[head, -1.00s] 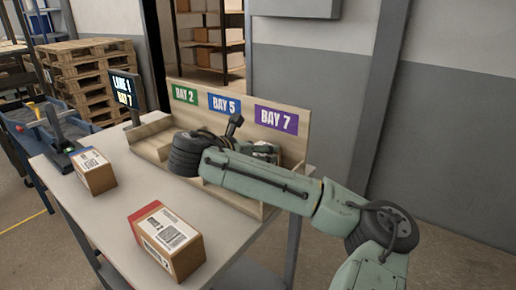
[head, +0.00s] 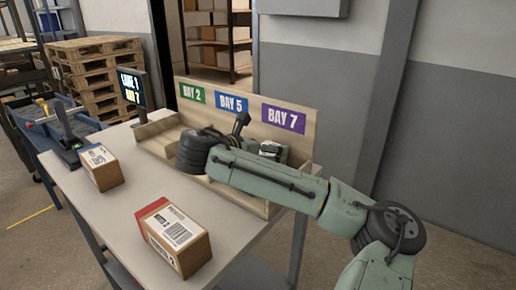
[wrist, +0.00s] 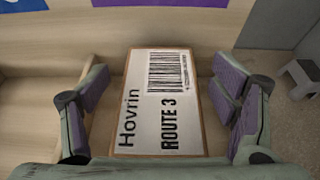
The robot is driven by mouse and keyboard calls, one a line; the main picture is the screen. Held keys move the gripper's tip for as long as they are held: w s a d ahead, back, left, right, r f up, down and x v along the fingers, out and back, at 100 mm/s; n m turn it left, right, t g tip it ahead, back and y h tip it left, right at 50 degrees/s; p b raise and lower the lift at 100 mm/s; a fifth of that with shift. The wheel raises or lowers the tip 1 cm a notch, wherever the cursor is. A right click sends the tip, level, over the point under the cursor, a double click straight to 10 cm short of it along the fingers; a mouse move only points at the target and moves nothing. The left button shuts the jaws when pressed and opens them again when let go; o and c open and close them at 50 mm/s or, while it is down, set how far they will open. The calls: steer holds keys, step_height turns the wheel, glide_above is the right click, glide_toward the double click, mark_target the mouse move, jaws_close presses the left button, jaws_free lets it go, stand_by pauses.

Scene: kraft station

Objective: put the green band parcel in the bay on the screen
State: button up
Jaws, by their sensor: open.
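A cardboard parcel (wrist: 160,140) with a white label reading "Hovrin" and "ROUTE 3" lies in the compartment under the purple sign in the wrist view. No green band shows on its visible face. My gripper (wrist: 162,88) is open, with one finger on each side of the parcel and a gap on both sides. In the head view my arm hides most of the parcel and the gripper. The screen (head: 131,90) shows "LANE 1" and a second line ending in 7. The purple BAY 7 sign (head: 284,116) is at the right of the wooden bay rack (head: 155,140).
A red-banded parcel (head: 172,236) and a blue-banded parcel (head: 101,167) stand on the grey table (head: 120,208). A scanner on a stand (head: 68,140) is at the table's left. Blue BAY 5 (head: 231,104) and green BAY 2 (head: 193,94) signs mark the other bays.

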steer(key=shift+s+a+r, duration=0.3)
steer(key=shift+s+r, duration=0.05)
steer(key=b+v, duration=0.2)
steer(key=v, duration=0.9)
steer(key=shift+f, duration=0.2)
steer(key=shift+s+f, duration=0.1)
steer(key=shift+s, duration=0.05)
